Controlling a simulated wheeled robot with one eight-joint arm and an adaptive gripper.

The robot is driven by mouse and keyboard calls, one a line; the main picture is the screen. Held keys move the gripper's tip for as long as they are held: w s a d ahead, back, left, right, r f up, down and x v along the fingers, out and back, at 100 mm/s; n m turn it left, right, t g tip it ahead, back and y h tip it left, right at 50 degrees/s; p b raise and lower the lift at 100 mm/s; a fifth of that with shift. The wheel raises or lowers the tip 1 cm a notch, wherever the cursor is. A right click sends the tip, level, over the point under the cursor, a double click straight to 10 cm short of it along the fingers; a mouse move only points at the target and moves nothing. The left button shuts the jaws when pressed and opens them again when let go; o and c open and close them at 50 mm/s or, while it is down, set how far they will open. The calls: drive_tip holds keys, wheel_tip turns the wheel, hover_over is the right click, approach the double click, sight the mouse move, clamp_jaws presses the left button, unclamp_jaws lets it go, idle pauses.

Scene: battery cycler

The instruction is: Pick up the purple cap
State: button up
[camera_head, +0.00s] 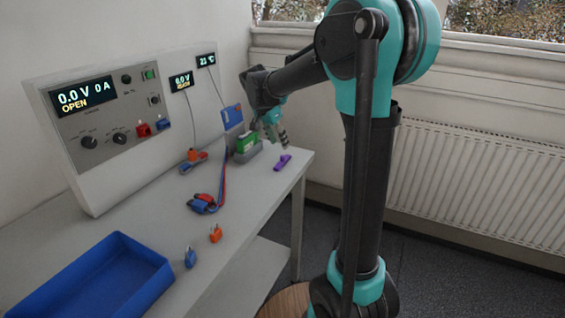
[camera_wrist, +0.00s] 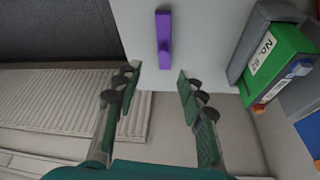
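The purple cap (camera_head: 282,162) lies on the table near its far right corner in the head view. In the wrist view the purple cap (camera_wrist: 164,40) is long and narrow with a wider end, lying on the pale table top. My gripper (camera_head: 276,136) is above and just left of it in the head view. In the wrist view my gripper (camera_wrist: 159,82) is open, its two fingers apart with nothing between them. The cap lies ahead of the fingertips, roughly in line with the gap between them.
A green battery (camera_wrist: 272,62) in a grey holder (camera_wrist: 254,32) stands right of the cap in the wrist view. The cycler panel (camera_head: 108,118) stands along the wall. Cables with red and blue clamps (camera_head: 203,203), an orange cap (camera_head: 215,234), a blue cap (camera_head: 190,257) and a blue tray (camera_head: 95,277) occupy the nearer table.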

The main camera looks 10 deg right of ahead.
sight(283, 156)
drive_tip(key=shift+a+x, duration=0.15)
drive_tip(key=shift+x, duration=1.75)
drive_tip(key=shift+a+x, duration=0.15)
drive_tip(key=shift+x, duration=1.75)
drive_tip(key=shift+f, duration=0.1)
drive_tip(key=shift+c, duration=0.5)
clamp_jaws()
